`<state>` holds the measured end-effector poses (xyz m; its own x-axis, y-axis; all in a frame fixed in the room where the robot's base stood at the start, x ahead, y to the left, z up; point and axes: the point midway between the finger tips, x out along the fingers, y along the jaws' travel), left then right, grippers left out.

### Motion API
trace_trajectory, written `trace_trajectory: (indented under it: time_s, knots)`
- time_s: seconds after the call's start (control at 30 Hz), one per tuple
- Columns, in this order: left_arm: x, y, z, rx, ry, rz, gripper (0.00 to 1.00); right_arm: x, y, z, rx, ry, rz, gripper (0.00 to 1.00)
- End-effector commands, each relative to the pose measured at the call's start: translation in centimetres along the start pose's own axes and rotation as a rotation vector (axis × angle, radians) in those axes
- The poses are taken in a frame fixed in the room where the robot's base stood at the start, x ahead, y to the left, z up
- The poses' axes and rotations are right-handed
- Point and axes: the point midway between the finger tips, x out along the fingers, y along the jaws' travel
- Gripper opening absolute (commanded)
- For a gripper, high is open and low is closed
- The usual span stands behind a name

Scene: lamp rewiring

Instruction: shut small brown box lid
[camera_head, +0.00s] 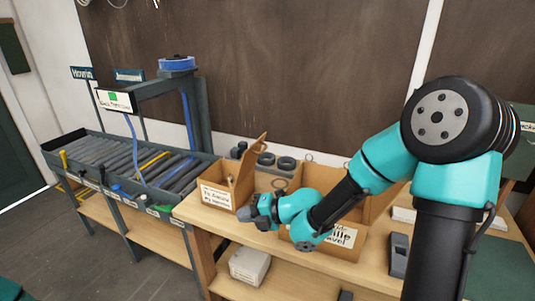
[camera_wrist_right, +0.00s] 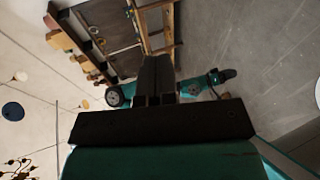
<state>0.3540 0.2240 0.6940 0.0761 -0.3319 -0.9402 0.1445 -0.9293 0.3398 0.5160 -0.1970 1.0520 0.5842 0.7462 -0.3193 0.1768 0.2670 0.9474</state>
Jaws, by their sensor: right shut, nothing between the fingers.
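The small brown box (camera_head: 216,196) stands on the bench at the left in the head view, with a white handwritten label on its front. Its lid (camera_head: 246,168) stands up, tilted, at the right side, so the box is open. My right gripper (camera_head: 245,213) is shut and empty, just in front of the box's right corner; I cannot tell whether it touches the box. Its closed dark fingers (camera_wrist_right: 155,75) also show in the right wrist view. A teal arm lies beyond them there; its dark end is too small to read as open or shut.
A larger open cardboard box (camera_head: 350,248) stands right of the small box, partly hidden by my right arm. Dark rings (camera_head: 286,163) lie behind. A roller conveyor (camera_head: 150,160) runs to the left. A dark block (camera_head: 398,255) sits at the right.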

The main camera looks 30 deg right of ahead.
Motion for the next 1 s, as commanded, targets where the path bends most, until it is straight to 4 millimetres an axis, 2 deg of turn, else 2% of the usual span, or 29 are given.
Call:
trace_trajectory:
  time_s: [0.1, 0.5, 0.83, 1.0]
  knots:
    - [0.0, 0.0, 0.0, 0.0, 0.0, 0.0, 0.47, -1.9, 0.6, 2.6, -0.026, -0.081, 0.019, 0.0]
    - [0.0, 0.0, 0.0, 0.0, 0.0, 0.0, 0.47, -8.0, 2.2, 9.9, -0.096, -0.3, 0.086, 0.0]
    - [0.0, 0.0, 0.0, 0.0, 0.0, 0.0, 0.47, -9.6, 2.8, 15.8, -0.04, -0.297, 0.255, 0.0]
    - [0.0, 0.0, 0.0, 0.0, 0.0, 0.0, 0.47, -10.7, 2.3, 19.1, 0.011, -0.251, 0.366, 0.0]
